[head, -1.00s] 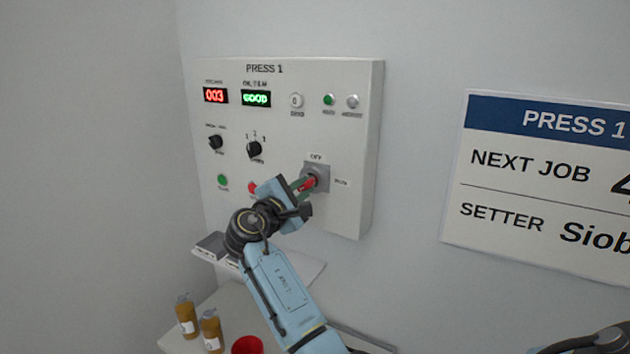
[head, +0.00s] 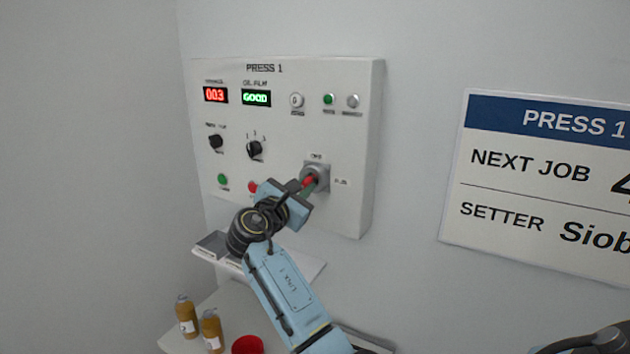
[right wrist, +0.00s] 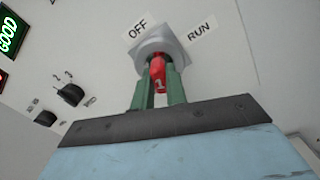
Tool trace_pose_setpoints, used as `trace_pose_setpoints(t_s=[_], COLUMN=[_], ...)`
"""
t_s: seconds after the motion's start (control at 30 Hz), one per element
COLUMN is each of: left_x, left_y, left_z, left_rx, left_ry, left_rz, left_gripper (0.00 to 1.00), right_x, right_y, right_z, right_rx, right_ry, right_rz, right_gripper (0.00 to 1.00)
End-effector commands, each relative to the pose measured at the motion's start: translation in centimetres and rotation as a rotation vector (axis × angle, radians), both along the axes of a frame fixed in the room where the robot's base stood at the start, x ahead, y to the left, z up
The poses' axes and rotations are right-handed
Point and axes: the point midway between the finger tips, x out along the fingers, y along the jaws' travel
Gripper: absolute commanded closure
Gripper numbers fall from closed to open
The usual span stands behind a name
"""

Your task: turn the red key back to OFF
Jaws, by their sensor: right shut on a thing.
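The red key (head: 310,181) sits in a grey square lock plate (head: 324,175) at the lower right of the PRESS 1 panel (head: 285,120). An OFF label is above the lock and a RUN label is to its right. My right gripper (head: 307,188) is shut on the key. In the right wrist view its two green fingers (right wrist: 159,85) stand on either side of the red key (right wrist: 158,68), in front of the round lock face (right wrist: 163,47). The fingers partly hide the key, and its exact angle is hard to tell. My left gripper is not in view.
A black selector (head: 254,149) and a red button (head: 253,187) are left of the lock. A grey shelf (head: 310,270) is below the panel. Two brown bottles (head: 187,318) and a red container (head: 247,345) stand lower left. A PRESS 1 sign (head: 540,190) hangs at right.

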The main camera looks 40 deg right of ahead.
Motion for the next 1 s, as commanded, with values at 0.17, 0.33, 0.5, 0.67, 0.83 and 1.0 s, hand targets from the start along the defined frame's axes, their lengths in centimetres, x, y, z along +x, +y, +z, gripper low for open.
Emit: trace_pose_setpoints(t_s=[0.17,0.33,0.5,0.67,0.83,1.0], left_x=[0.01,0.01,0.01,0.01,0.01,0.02], left_y=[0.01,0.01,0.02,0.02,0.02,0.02], left_z=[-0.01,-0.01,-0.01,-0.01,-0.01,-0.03], left_rx=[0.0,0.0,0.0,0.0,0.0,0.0], left_ry=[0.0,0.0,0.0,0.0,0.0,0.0], left_rz=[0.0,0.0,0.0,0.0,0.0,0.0], left_gripper=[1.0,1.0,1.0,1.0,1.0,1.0], right_x=[-0.05,-0.11,-0.15,-0.14,-0.13,-0.14], right_y=[-0.06,-0.09,-0.1,-0.08,-0.06,0.02], right_z=[-0.26,-0.23,-0.16,-0.12,-0.03,0.0], right_rx=[-0.019,-0.102,-0.18,-0.186,-0.187,-0.187], right_ry=[0.059,0.259,0.448,0.462,0.459,0.457], right_rz=[-0.002,-0.002,-0.001,-0.001,-0.001,-0.001], right_gripper=[1.0,1.0,1.0,0.69,0.61,0.61])
